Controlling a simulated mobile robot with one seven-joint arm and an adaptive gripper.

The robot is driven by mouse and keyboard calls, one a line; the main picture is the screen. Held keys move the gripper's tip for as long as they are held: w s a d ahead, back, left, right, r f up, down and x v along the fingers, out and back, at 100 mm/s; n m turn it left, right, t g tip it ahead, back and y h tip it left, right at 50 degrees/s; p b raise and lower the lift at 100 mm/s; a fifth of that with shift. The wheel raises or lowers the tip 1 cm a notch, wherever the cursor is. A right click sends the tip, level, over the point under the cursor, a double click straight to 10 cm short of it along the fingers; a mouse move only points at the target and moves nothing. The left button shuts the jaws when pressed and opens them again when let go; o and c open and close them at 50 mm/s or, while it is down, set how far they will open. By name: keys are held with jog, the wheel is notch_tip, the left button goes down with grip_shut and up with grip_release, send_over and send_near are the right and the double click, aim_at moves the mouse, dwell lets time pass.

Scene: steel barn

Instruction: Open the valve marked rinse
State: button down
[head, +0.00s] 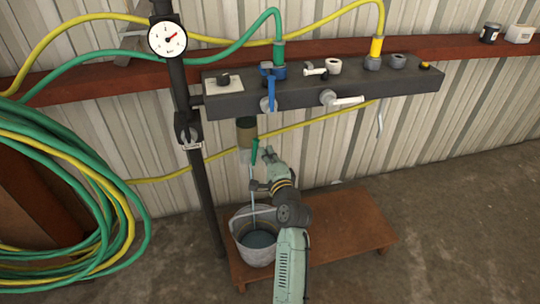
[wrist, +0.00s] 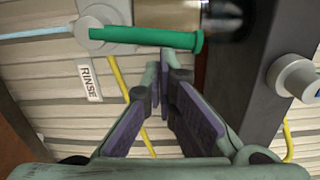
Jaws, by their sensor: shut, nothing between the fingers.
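The rinse valve has a green lever (head: 255,151), also seen large in the wrist view (wrist: 145,38). The lever lies along its pipe (wrist: 168,12), pointing up and down. A white label reading RINSE (wrist: 89,83) is beside it. A thin pale-blue stream (head: 252,196) runs down from below the valve into a bucket (head: 256,250); it also shows in the wrist view (wrist: 38,28). My gripper (head: 267,152) is just right of the lever in the head view. Its fingers (wrist: 166,68) meet at the tips with nothing between them, close beside the lever and apparently apart from it.
A dark manifold (head: 330,92) above carries a blue lever (head: 271,92), a white-handled tap (head: 345,100) and hose fittings. A post with a gauge (head: 168,38) stands left, beside coiled hoses (head: 60,205). The bucket stands on a low wooden platform (head: 345,230). Floor at right is clear.

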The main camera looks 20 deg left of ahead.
jog(key=shift+s+a+r+n, duration=0.2)
jog(key=shift+a+n, duration=0.1)
jog(key=shift+n, duration=0.2)
dwell(0.4)
